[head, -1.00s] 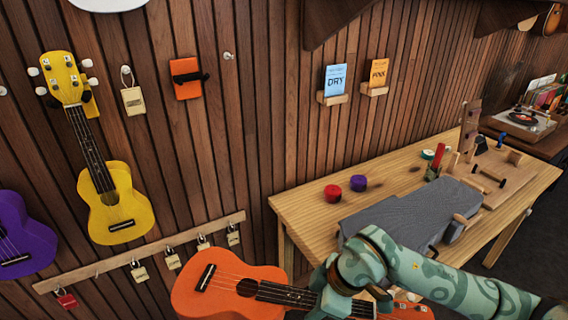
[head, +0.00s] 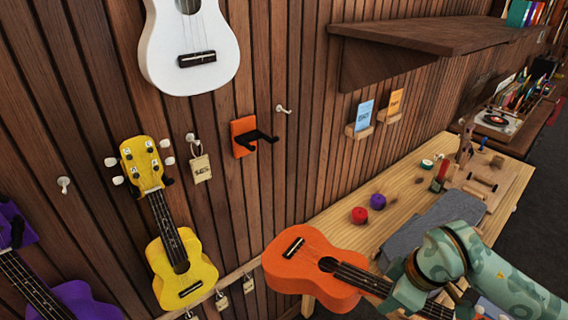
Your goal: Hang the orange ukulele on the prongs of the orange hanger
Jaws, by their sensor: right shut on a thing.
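The orange ukulele (head: 312,268) is in the head view at the lower middle, lying roughly sideways with its body to the left and its neck toward the lower right. My right gripper (head: 418,290) is shut on its neck; the fingertips are partly hidden. The ukulele's headstock is mostly hidden by my arm and the picture edge. The orange hanger (head: 243,137) is a plate on the slatted wall above and left of the ukulele. Its dark prongs (head: 262,137) stick out to the right and are empty. My left gripper is not in view.
A yellow ukulele (head: 180,270) hangs left of the orange hanger, a white one (head: 188,48) above it and a purple one (head: 65,298) at far left. A wooden shelf (head: 430,35) juts out upper right. A workbench (head: 400,180) stands at right.

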